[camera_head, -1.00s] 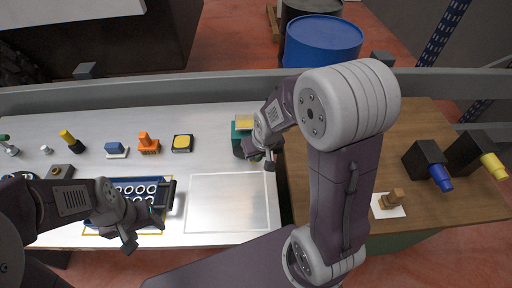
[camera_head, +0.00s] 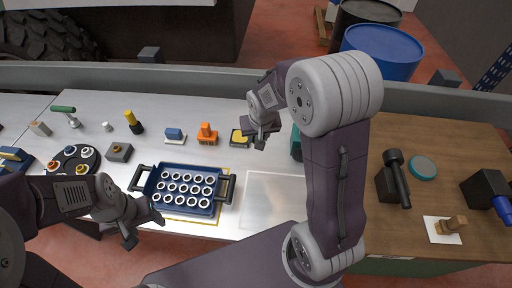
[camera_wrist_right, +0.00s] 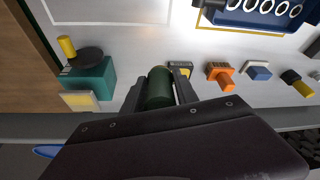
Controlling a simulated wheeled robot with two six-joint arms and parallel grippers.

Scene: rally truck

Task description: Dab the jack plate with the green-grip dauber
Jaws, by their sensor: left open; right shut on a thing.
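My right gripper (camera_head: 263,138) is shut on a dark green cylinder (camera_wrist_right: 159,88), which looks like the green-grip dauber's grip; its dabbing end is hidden. It hangs just right of a small black-framed yellow plate (camera_head: 239,138), which also shows beyond the fingers in the right wrist view (camera_wrist_right: 181,68). I cannot tell for certain whether this is the jack plate, or whether the dauber touches anything. My left gripper (camera_head: 143,228) is open and empty in front of the blue tray.
A blue tray (camera_head: 226,189) of white rings stands at the front. A teal block (camera_wrist_right: 95,80) carries a dark disc and a yellow cylinder. An orange block (camera_head: 207,135) and a blue block (camera_head: 174,134) stand left of the plate. A pale square (camera_head: 268,197) is clear.

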